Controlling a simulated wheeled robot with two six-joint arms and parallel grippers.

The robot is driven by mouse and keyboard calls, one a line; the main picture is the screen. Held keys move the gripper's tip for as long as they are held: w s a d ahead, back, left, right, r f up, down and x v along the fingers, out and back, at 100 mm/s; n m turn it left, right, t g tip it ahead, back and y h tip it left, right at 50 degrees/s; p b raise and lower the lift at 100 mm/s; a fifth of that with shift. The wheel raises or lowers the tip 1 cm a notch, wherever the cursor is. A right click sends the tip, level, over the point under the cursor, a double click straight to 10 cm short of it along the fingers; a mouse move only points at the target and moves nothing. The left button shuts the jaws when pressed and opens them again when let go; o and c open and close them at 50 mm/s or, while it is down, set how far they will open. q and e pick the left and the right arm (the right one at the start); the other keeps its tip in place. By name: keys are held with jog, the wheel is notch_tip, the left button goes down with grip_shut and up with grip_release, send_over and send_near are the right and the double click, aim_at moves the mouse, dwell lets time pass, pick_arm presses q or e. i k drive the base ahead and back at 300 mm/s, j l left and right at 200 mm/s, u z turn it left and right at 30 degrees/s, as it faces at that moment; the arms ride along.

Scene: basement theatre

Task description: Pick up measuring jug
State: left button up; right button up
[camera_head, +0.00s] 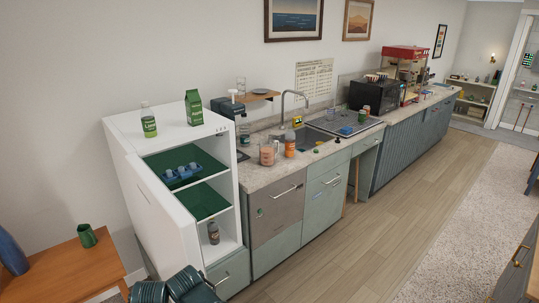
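A clear, wide vessel with reddish marks (267,154) stands upright on the near end of the stone counter and looks like the measuring jug. It is small here, and I cannot make out its handle or spout. An orange-brown jar with a light lid (290,144) stands just to its right. Neither of my grippers is in view, and nothing is seen touching the jug.
A white fridge (165,128) stands open left of the counter, with a bottle and green carton on top. A sink (305,137) lies beyond the jug. A wooden table (65,272) with a green mug is lower left. The wooden floor (375,215) before the cabinets is clear.

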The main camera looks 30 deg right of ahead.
aim_at(267, 146)
jog(key=i+l, duration=0.1)
jog(key=l, duration=0.25)
jog(key=i+l, duration=0.1)
jog(key=l, duration=0.3)
jog(key=i+l, duration=0.1)
jog(key=l, duration=0.25)
jog(key=i+l, duration=0.15)
jog(key=l, duration=0.25)
jog(key=i+l, duration=0.1)
jog(key=l, duration=0.25)
jog(key=i+l, duration=0.2)
jog(key=l, duration=0.15)
jog(key=i+l, duration=0.2)
jog(key=l, duration=0.2)
jog(key=i+l, duration=0.2)
jog(key=l, duration=0.15)
jog(key=i+l, duration=0.2)
jog(key=l, duration=0.2)
jog(key=i+l, duration=0.15)
jog(key=l, duration=0.2)
jog(key=i+l, duration=0.2)
jog(key=l, duration=0.2)
jog(key=i+l, duration=0.1)
jog(key=l, duration=0.2)
jog(key=i+l, duration=0.1)
jog(key=l, duration=0.25)
